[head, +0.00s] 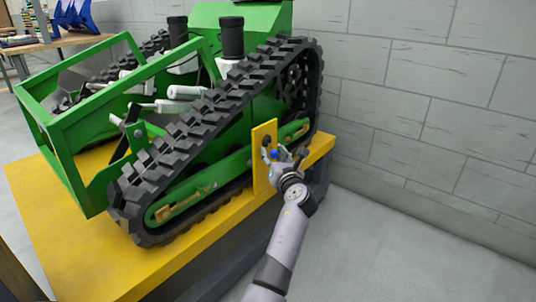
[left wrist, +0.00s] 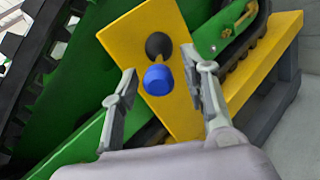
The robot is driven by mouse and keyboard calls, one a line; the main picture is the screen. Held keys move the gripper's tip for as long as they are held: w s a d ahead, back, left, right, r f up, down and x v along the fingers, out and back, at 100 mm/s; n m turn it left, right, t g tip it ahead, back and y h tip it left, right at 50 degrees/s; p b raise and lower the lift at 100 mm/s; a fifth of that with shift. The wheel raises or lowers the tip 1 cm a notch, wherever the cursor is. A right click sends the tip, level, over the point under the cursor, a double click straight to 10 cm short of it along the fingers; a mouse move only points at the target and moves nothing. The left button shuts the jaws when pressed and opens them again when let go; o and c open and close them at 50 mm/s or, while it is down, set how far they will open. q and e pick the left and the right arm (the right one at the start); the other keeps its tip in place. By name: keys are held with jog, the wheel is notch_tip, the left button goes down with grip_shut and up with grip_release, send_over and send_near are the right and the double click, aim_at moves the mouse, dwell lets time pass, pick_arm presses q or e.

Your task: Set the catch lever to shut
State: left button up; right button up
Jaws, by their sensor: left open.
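The catch lever has a blue knob (head: 273,154) and a dark round pivot on an upright yellow plate (head: 262,180) beside the green tracked carrier (head: 240,165). In the left wrist view the blue knob (left wrist: 158,80) lies just below the dark pivot (left wrist: 159,45) on the yellow plate (left wrist: 130,38). My left gripper (head: 282,153) is in front of the plate. In the wrist view its open fingers (left wrist: 162,76) stand on either side of the knob, apart from it. The lever's arm is mostly hidden behind the knob. My right gripper is not in view.
The carrier stands on a yellow-topped platform (head: 85,262). A grey block wall (head: 430,100) rises behind and to the right. Bare floor (head: 400,250) lies right of the platform. A workbench (head: 55,42) is at the far left.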

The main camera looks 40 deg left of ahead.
pick_arm(q)
jog(key=shift+r, duration=0.1)
grip_shut()
dwell(0.6)
dwell(0.3)
